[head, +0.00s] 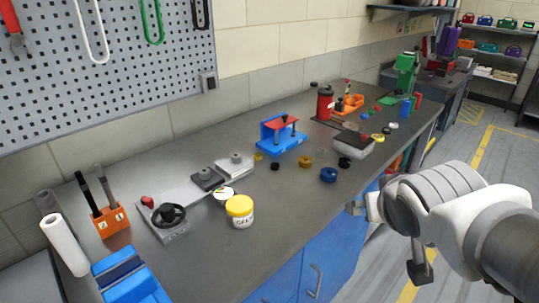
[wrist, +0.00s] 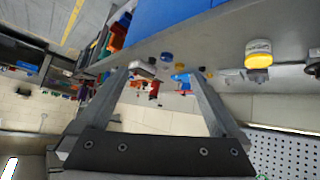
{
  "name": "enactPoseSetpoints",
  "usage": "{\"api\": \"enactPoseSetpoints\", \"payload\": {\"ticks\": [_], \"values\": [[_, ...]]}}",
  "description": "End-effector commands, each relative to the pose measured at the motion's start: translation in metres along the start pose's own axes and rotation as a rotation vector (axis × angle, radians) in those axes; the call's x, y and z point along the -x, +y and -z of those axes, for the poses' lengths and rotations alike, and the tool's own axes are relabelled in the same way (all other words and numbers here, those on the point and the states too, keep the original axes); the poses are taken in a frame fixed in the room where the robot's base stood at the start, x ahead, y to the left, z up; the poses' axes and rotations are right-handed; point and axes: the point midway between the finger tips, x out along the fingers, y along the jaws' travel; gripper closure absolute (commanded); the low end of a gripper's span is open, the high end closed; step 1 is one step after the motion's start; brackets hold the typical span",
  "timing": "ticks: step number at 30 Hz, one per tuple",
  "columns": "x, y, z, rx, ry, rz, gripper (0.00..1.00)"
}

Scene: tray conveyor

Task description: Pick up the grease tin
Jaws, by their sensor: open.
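A white jar with a yellow lid (head: 240,211) stands upright on the grey workbench (head: 300,215), near its front edge. Its label is only partly readable. It also shows upside down in the wrist view (wrist: 258,54), right of my fingers. A flat, round, pale tin (head: 223,194) lies just behind the jar. I cannot tell for certain which of these two is the grease tin. My gripper (wrist: 160,75) is open and empty. In the head view it is at the right, by the bench's front edge, well apart from both.
A black-knobbed fixture (head: 170,220) and an orange pen holder (head: 108,220) stand left of the jar. A blue stand (head: 282,136), a blue ring (head: 328,174) and several small parts lie right of it. The bench front between the jar and blue ring is clear.

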Motion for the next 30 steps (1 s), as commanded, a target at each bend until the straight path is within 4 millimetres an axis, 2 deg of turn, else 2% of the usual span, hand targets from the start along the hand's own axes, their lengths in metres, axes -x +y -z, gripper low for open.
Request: {"api": "enactPoseSetpoints", "payload": {"ticks": [1,3,8,13,18,21,25,30], "values": [[-0.022,-0.007,-0.004,0.023,0.041,0.01,0.0],[-0.04,-0.018,0.001,0.052,0.107,0.033,0.0],[-0.076,-0.053,0.007,0.121,0.239,0.136,0.0],[-0.105,-0.107,-0.002,0.19,0.343,0.313,0.0],[-0.118,-0.158,-0.022,0.236,0.392,0.508,0.0],[-0.119,-0.177,-0.032,0.251,0.4,0.592,0.0],[-0.118,-0.19,-0.038,0.258,0.402,0.65,0.0],[-0.124,-0.199,-0.034,0.259,0.401,0.664,0.0]]}}
